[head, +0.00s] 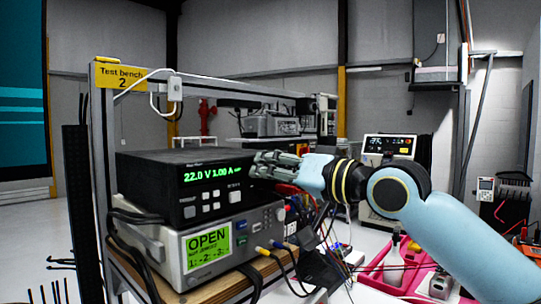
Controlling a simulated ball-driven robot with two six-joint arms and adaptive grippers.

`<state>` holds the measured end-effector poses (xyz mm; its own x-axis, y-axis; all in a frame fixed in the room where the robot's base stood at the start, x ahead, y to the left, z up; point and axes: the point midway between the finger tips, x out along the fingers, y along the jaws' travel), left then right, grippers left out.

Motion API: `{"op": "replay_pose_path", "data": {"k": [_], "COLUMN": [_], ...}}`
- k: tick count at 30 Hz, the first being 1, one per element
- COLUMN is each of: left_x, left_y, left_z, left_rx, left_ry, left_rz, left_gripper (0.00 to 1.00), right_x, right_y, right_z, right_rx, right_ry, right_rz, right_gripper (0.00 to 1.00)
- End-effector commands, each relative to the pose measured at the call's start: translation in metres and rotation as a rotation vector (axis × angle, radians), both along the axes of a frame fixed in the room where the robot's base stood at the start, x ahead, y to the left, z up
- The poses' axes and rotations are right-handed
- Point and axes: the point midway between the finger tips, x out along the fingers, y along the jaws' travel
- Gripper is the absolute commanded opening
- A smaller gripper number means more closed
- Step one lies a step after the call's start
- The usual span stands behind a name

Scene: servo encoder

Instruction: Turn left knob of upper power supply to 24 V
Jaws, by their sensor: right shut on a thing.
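The upper power supply (152,167) is a black box on top of a lighter instrument. Its green display (208,174) reads 22.0 V and 1.00 A. My right gripper (262,165) reaches in from the right and is shut at the right part of the front panel, on the left knob. The gripper's fingers hide the knob, so its pointer and angle do not show. My left gripper is not in view.
A grey instrument (165,250) with a green screen reading OPEN sits below, with cables plugged into its front. Loose wires hang right of it. A pink tray (372,272) stands at lower right. The bench frame post (101,135) rises at left.

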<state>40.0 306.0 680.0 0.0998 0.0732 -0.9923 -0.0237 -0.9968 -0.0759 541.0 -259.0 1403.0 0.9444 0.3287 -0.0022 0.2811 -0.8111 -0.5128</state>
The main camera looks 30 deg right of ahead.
Motion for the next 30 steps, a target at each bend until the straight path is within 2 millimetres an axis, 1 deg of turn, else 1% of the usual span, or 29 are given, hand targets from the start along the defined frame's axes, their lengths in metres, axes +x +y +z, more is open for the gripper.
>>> {"op": "replay_pose_path", "data": {"k": [1,3,12,20,30], "left_x": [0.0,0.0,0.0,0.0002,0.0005], "left_y": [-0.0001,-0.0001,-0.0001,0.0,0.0], "left_z": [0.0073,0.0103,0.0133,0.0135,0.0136], "left_rx": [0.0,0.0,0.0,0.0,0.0], "left_ry": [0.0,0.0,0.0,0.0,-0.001], "left_rz": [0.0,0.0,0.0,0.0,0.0], "left_gripper": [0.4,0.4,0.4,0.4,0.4], "right_x": [-0.0002,0.0,0.0001,0.0002,0.0002], "right_y": [0.0002,0.0001,-0.0001,-0.0002,-0.0002], "right_z": [0.0037,0.0026,0.0008,0.0007,0.0008], "right_rx": [0.034,0.083,0.237,0.291,0.296], "right_ry": [0.011,0.027,0.078,0.097,0.099], "right_rz": [0.0,0.0,0.0,0.0,0.0], "right_gripper": [0.0,0.0,0.0,0.0,0.0]}}
